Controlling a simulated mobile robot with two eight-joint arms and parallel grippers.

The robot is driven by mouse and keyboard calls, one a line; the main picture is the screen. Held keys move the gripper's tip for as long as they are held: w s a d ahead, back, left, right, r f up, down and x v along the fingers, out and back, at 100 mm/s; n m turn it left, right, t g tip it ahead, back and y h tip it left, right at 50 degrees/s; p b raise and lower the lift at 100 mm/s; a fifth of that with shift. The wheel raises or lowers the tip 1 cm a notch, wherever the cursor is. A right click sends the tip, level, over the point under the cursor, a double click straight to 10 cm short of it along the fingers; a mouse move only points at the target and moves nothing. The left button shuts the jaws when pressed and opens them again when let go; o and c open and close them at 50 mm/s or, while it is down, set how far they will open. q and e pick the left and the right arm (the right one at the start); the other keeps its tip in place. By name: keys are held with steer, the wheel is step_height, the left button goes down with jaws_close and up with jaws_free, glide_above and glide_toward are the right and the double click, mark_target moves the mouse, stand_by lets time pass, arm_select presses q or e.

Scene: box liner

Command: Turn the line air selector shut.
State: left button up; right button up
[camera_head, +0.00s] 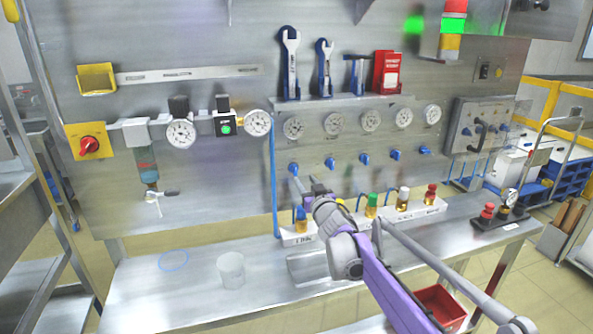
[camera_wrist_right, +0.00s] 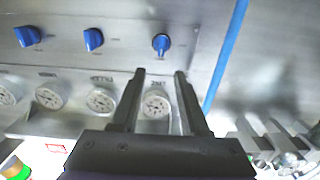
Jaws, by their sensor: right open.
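A red rotary knob (camera_head: 90,146) sits on a yellow plate at the panel's left. A row of blue knobs (camera_head: 330,163) runs below the gauges. The labels are too small to tell which is the line air selector. My right gripper (camera_head: 306,185) is in front of the panel, just below the leftmost blue knob (camera_head: 293,168). In the right wrist view its open fingers (camera_wrist_right: 159,74) point towards that knob (camera_wrist_right: 161,44), with nothing between them. Contact does not show. My left gripper is not in view.
A blue hose (camera_head: 274,190) hangs left of the gripper. Below it, a white rack (camera_head: 298,239) with coloured-cap bottles stands on the steel bench (camera_head: 140,290). A clear cup (camera_head: 231,270) stands on the bench. A tool shelf (camera_head: 340,101) is above.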

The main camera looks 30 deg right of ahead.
mark_target(296, 167)
steer(key=p+x, duration=0.1)
steer(key=x, duration=0.8)
steer(key=shift+w, duration=0.3)
jaws_close()
